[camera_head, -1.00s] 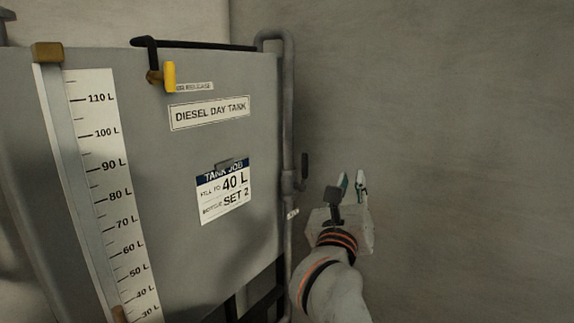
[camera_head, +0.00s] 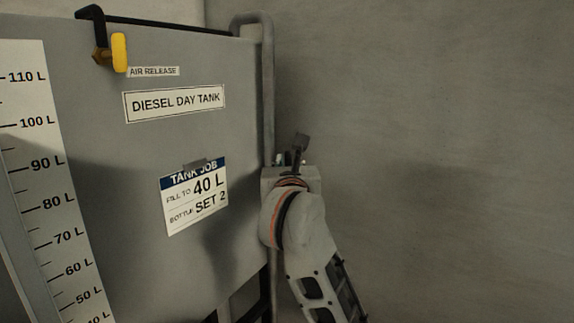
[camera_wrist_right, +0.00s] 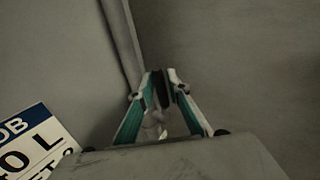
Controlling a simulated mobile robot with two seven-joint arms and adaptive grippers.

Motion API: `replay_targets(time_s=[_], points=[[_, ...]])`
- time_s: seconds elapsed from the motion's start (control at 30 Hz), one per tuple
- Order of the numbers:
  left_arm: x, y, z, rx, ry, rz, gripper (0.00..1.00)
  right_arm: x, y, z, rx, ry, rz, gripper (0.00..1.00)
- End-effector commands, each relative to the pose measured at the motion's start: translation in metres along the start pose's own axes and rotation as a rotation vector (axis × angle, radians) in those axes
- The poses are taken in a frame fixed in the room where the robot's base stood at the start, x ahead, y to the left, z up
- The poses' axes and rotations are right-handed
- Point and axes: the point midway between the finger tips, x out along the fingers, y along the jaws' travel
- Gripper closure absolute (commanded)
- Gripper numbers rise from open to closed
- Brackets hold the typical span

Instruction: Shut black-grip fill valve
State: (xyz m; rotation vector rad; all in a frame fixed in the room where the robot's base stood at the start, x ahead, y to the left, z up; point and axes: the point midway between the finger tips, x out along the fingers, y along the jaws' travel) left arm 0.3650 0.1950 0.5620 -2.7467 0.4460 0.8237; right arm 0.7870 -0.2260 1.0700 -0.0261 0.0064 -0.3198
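The grey diesel day tank (camera_head: 120,150) stands at the left of the head view, with a pipe (camera_head: 267,90) along its right edge. My right gripper (camera_head: 281,159) is at this pipe, and its housing hides the fill valve there. In the right wrist view the valve's black grip (camera_wrist_right: 161,88) stands between the two fingertips of my right gripper (camera_wrist_right: 160,78). A pale valve body (camera_wrist_right: 152,122) shows behind the fingers. The fingers are close on both sides of the grip; I cannot tell whether they press on it. My left gripper is not in view.
A yellow-grip air release valve (camera_head: 119,52) is at the tank's top. A level scale (camera_head: 50,190) runs down its left side. A job card (camera_head: 196,198) reads fill to 40 L, bottle set 2. Bare wall (camera_head: 450,150) fills the right.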

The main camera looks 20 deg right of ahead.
Motion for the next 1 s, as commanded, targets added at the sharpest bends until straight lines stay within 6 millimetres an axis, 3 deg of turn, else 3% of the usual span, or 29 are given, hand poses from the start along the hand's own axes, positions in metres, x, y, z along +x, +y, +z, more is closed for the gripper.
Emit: replay_targets(time_s=[0.3,0.37,0.4,0.73,1.0], points=[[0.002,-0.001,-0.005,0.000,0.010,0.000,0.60,0.003,0.000,0.002,0.001,-0.002,0.000,0.83],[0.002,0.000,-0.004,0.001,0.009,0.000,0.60,0.003,0.000,0.001,0.001,-0.002,0.000,0.99],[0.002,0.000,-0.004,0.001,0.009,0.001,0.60,0.003,0.000,0.001,0.000,-0.002,0.000,1.00],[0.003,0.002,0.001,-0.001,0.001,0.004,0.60,0.002,0.003,-0.001,-0.011,-0.016,0.000,1.00],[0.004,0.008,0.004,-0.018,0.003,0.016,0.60,-0.007,0.023,-0.009,-0.086,-0.116,0.000,1.00]])
